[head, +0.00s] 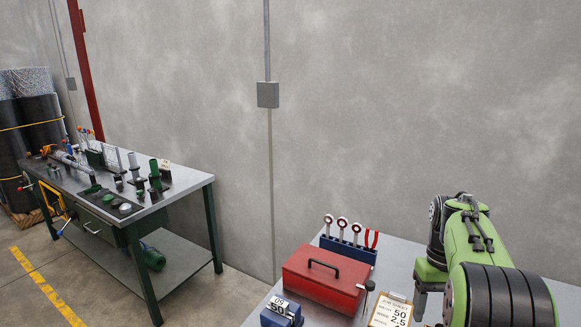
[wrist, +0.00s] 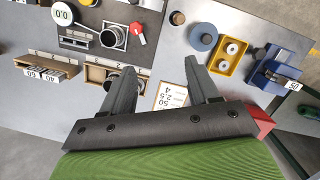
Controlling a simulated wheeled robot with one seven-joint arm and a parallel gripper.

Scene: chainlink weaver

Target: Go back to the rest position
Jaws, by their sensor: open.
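My gripper (wrist: 160,68) is open in the wrist view, with two grey fingers spread apart and nothing between them. It is over a grey table surface, with a white card with printed numbers (wrist: 172,96) showing between the fingers. In the head view my green and black arm is folded at the lower right, above the near table (head: 398,250). My gripper is mostly hidden there behind the arm.
The near table holds a red toolbox (head: 322,280), a blue rack of ring-ended tools (head: 348,247), a blue vise-like block (head: 281,314) and a clipboard (head: 390,312). A green workbench (head: 190,185) stands at left by the wall. Floor lies between them.

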